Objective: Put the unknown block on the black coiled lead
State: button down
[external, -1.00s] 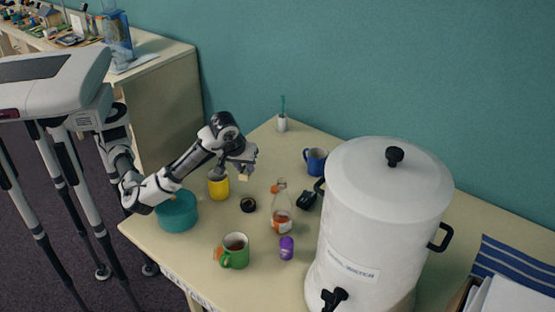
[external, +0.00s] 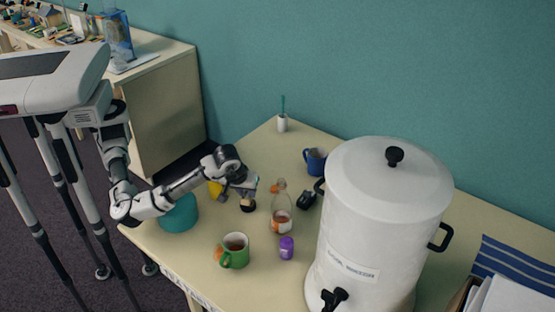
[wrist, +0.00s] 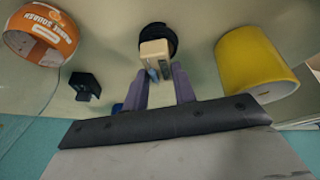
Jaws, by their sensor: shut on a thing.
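The unknown block is a small cream block (wrist: 154,48) in the wrist view, with bluish pieces visible at its near side. My gripper (wrist: 158,74) is shut on it. The black coiled lead (wrist: 160,34) is a round dark coil lying on the table, partly hidden behind the block. In the external view my gripper (external: 248,193) is low over the table, right above the black coiled lead (external: 248,208). The block overlaps the coil in the wrist view. I cannot tell whether they touch.
A yellow mug (wrist: 255,62) stands close on one side and a squash bottle (external: 281,213) on the other. A black item (external: 306,200), a blue mug (external: 316,161), a green mug (external: 235,251), a purple item (external: 286,248), a teal pot (external: 178,214) and a large white urn (external: 372,230) surround it.

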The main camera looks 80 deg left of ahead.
jog(key=shift+f, duration=0.2)
jog(key=c, duration=1.1)
grip_release()
jog(key=shift+r, duration=0.1)
jog(key=shift+r, duration=0.1)
jog(key=b+v, duration=0.1)
jog(key=v, duration=1.1)
jog(key=shift+b, duration=0.3)
